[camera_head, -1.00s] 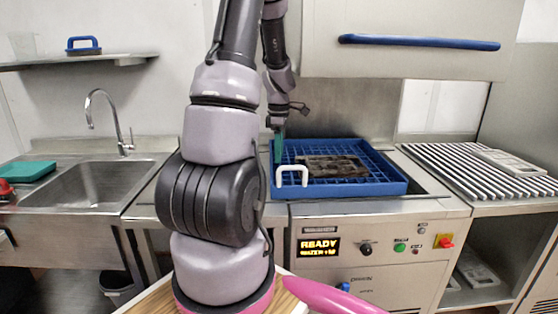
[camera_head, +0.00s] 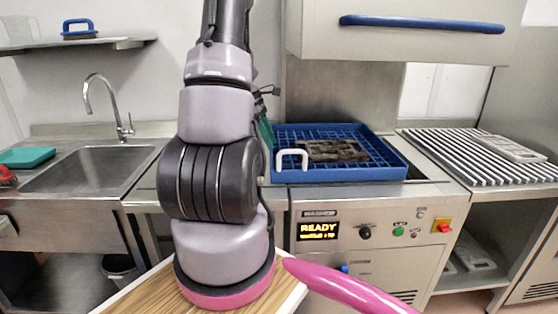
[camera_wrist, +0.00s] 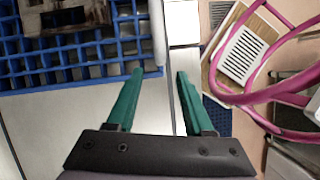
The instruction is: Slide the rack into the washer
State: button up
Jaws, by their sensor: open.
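The blue rack (camera_head: 390,172) sits on the steel washer bed (camera_head: 427,182) under the raised hood, with a dark mould (camera_head: 332,150) lying in it. A white handle (camera_head: 292,152) stands at the rack's front left. The washer's front panel (camera_head: 375,240) reads READY. In the wrist view, the rack (camera_wrist: 95,53) fills the upper left. My gripper (camera_wrist: 160,73) has green fingers, apart and empty, over the pale surface beside the rack's edge. In the head view, my arm hides most of the gripper; a green finger shows at the rack's left edge.
The hood (camera_head: 400,45) with its blue bar hangs above the bed. A sink (camera_head: 100,165) with a tap lies left, and a ribbed drain surface (camera_head: 465,155) lies right. A pink curved rail (camera_head: 345,287) and a wooden top (camera_head: 150,300) are in front.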

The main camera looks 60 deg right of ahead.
aim_at(279, 158)
jog(key=x, duration=0.8)
jog(key=shift+f, duration=0.15)
grip_shut()
dwell(1.1)
